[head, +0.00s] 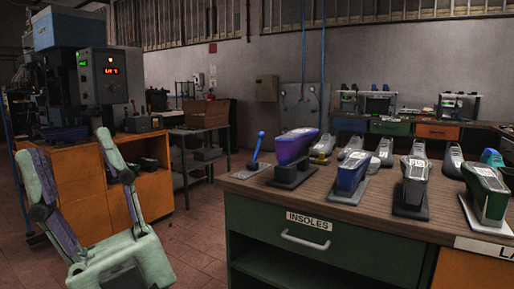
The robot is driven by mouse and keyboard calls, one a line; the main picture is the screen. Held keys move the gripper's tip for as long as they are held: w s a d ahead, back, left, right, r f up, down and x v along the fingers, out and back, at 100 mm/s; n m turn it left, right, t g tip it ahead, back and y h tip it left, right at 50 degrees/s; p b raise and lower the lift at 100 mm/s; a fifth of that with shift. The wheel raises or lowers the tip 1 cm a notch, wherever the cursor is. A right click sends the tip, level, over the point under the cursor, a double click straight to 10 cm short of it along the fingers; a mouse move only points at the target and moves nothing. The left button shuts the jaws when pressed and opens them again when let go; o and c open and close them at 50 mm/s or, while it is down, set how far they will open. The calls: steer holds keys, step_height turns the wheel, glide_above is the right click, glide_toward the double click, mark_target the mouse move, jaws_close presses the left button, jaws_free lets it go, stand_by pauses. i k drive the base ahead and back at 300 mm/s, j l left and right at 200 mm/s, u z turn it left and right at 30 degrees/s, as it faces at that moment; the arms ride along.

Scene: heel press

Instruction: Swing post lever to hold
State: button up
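A lever with a blue ball knob (259,146) stands on a small grey plate at the left end of the wooden workbench top (240,185). Its shaft leans slightly to the right. A purple last on a dark post (293,150) stands just right of it. My gripper (66,147) is at the lower left with its fingers spread wide, empty and pointing up. It is well to the left of the lever and apart from it. Any marks for the lever's positions are too small to read.
Several lasts, including a blue one (352,172) and a green one (486,190), stand along the bench. Its front has a green drawer marked INSOLES (310,240). An orange cabinet (75,205) with a machine stands behind my gripper. Brick floor (195,230) lies open between.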

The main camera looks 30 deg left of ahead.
mark_target(261, 135)
steer(key=i+j, duration=0.25)
steer(key=j, duration=0.15)
steer(key=i+j, duration=0.25)
steer(key=j, duration=0.2)
steer(key=i+j, duration=0.25)
steer(key=j, duration=0.15)
steer(key=i+j, duration=0.25)
steer(key=j, duration=0.2)
steer(key=i+j, duration=0.55)
steer(key=j, duration=0.3)
steer(key=i+j, duration=0.25)
steer(key=j, duration=0.15)
